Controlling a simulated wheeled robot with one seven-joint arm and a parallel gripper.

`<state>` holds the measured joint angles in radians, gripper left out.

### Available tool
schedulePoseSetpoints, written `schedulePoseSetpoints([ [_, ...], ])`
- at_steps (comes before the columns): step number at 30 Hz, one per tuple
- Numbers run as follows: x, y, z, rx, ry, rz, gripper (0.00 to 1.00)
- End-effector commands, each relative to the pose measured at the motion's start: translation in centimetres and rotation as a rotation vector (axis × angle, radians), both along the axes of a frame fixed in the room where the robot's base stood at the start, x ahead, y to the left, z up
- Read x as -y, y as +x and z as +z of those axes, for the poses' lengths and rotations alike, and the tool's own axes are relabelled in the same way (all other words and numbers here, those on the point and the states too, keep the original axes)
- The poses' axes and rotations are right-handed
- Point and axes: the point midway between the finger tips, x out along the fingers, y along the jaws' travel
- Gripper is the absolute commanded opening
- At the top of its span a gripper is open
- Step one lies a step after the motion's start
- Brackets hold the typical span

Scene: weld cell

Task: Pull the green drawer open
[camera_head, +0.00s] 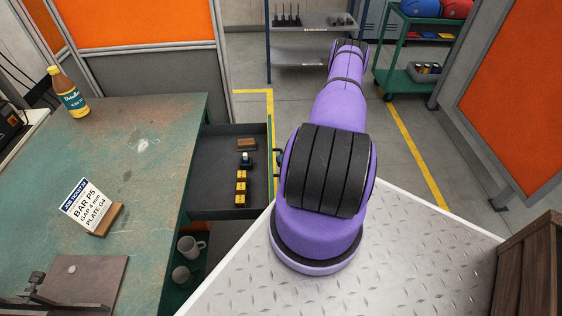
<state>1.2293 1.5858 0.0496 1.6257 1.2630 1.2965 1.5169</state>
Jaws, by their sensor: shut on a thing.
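The green drawer (228,211) stands pulled out from the right side of the green-topped workbench (150,150), with its dark inside showing. Its thin green front (271,135) faces right and is seen almost edge-on. A dark handle (278,158) sticks out from that front, right beside my purple arm. Inside lie a brown block (247,144), a small dark and blue item (246,159) and several yellow and black items (241,188). My arm reaches away from me to the right of the drawer. My gripper is hidden behind the arm, so its hold cannot be seen.
A bottle (68,92), a sign on a wooden block (87,207) and a brown plate (80,285) are on the bench. Shelving (313,22), a green cart (413,80) and orange panels (520,90) stand beyond. Grey floor between is clear.

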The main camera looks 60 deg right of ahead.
Motion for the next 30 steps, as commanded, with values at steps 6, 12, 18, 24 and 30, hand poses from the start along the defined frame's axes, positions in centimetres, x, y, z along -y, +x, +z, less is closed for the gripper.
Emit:
schedulePoseSetpoints([
  [6,0.1,0.1,0.0,0.000,-0.002,-0.002,0.39],
  [12,0.1,0.0,0.0,0.000,-0.002,-0.001,0.39],
  [18,1.2,-1.3,0.3,0.000,-0.003,-0.003,0.39],
  [24,3.5,-4.2,1.1,-0.001,-0.004,-0.004,0.39],
  [30,5.4,-6.8,1.8,0.001,-0.003,-0.003,0.39],
])
